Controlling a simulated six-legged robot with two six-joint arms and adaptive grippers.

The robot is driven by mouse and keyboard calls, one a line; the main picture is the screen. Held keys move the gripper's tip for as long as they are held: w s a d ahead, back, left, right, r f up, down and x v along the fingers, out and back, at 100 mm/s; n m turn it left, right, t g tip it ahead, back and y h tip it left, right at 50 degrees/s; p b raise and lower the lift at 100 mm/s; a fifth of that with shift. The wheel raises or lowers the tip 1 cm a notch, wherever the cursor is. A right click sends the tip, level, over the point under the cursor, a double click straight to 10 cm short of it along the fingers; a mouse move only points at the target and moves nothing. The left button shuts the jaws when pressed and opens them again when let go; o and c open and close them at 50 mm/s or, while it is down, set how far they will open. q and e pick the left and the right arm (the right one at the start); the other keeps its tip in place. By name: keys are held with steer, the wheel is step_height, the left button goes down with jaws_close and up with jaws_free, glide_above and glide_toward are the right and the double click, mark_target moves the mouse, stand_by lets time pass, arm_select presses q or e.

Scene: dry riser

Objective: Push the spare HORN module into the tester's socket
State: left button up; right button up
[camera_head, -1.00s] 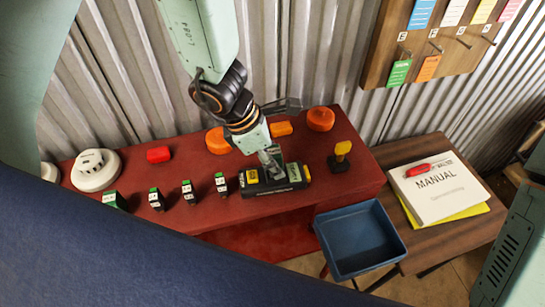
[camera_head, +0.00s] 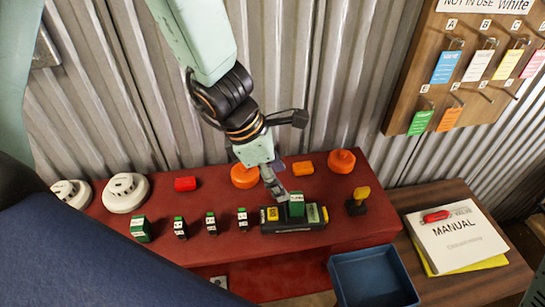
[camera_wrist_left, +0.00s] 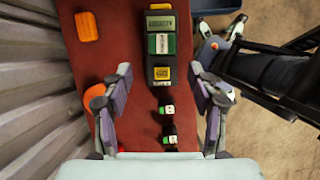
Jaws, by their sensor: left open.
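My left gripper (camera_head: 277,190) is just behind and left of the module. In the left wrist view its fingers (camera_wrist_left: 163,88) are spread wide and empty, short of the module.
Several small modules (camera_head: 211,222) and a larger green block (camera_head: 140,229) stand left of the tester. A yellow-topped black switch (camera_head: 358,202) stands to its right. Orange items (camera_head: 341,161) and white detectors (camera_head: 125,193) line the back. A blue bin (camera_head: 372,278) is front right.

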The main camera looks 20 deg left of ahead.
arm_select(q)
steer(key=v, duration=0.1)
steer(key=p+v, duration=0.1)
steer(key=v, duration=0.1)
steer(key=shift+w, duration=0.3)
steer(key=shift+s, duration=0.3)
steer(key=shift+w, duration=0.2)
steer(key=shift+s+f, duration=0.1)
